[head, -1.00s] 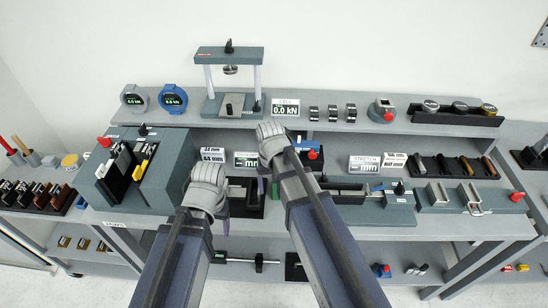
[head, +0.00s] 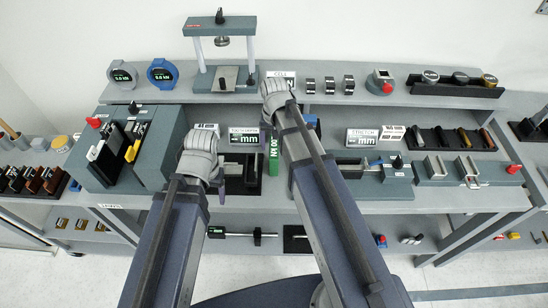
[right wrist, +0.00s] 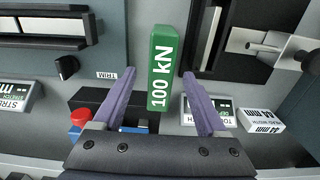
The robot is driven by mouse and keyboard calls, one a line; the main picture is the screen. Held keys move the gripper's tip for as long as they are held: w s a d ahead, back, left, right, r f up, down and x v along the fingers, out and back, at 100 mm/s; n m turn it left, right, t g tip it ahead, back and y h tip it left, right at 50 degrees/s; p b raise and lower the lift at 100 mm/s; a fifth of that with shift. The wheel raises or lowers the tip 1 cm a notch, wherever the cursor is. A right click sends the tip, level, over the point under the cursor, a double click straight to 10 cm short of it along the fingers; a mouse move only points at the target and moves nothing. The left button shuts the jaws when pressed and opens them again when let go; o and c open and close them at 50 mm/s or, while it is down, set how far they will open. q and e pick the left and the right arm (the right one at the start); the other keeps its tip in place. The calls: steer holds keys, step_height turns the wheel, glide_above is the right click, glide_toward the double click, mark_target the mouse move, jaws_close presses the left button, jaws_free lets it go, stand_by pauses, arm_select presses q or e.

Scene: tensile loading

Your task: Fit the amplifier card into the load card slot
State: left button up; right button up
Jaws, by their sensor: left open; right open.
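A green card marked "100 kN" (head: 274,152) stands out below my right gripper (head: 266,138) in the head view. In the right wrist view the card (right wrist: 161,68) lies between the two purple fingers of my right gripper (right wrist: 170,85), which are open with a gap on each side. My left gripper (head: 220,188) is open and empty, low in front of the middle of the bench, beside a dark open fixture (head: 240,186). I cannot tell which opening is the load card slot. A grey box (head: 165,150) at the left has slots holding black, white and yellow pieces.
A press frame (head: 222,55) and round gauges (head: 162,74) stand on the back shelf. Small displays (head: 244,137) stand behind my grippers. A long grey fixture with a knob (head: 372,180) is to the right. A rack of dark holders (head: 452,138) stands further right.

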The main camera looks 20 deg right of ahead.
step_height(320, 180, down, 5)
steer(key=b, duration=0.5)
steer(key=shift+w+f, duration=0.1)
steer(key=shift+w, duration=0.05)
jaws_close()
stand_by(0.4)
